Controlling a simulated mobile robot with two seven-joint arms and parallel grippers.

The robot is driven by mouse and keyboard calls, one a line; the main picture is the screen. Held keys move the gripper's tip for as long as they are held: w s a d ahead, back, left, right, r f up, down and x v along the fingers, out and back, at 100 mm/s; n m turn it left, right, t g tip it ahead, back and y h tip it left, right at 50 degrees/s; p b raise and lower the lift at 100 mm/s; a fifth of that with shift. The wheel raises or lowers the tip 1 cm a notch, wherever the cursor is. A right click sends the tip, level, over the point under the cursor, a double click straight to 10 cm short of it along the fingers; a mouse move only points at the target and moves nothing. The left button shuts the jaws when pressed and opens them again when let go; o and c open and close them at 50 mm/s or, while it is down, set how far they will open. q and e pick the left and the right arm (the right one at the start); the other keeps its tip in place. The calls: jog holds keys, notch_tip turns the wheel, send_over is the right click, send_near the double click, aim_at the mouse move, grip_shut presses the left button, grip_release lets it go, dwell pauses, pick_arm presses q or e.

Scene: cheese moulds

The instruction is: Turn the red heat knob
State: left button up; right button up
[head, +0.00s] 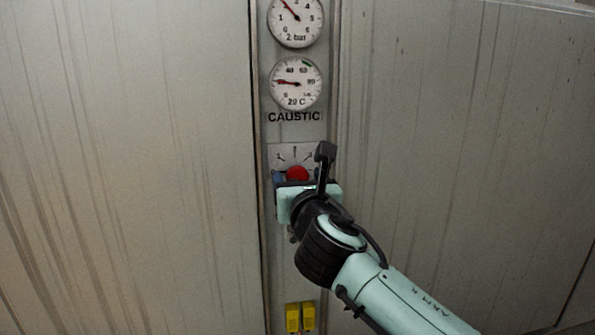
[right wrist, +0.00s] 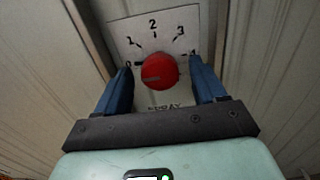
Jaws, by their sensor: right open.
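The red heat knob (head: 297,174) sits on a pale scale plate on the narrow panel, below the word CAUSTIC. It also shows in the right wrist view (right wrist: 159,71), with its grey mark pointing left, close to the 0 line. My right gripper (head: 295,181) is in front of the panel. In the right wrist view its blue fingers (right wrist: 163,80) are open, one on each side of the knob, with visible gaps to it. Whether the fingertips reach the knob's depth I cannot tell. My left gripper is not in view.
The scale plate (right wrist: 188,25) carries numbers from 0 to 4, and lettering under the knob is partly hidden. Two round gauges (head: 296,84) (head: 295,17) are above. Yellow parts (head: 300,317) are below. Plain metal walls (head: 140,150) flank the panel.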

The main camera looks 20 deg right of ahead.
jog(key=shift+x, duration=1.05)
jog(key=c, duration=1.1)
jog(key=shift+o, duration=0.2)
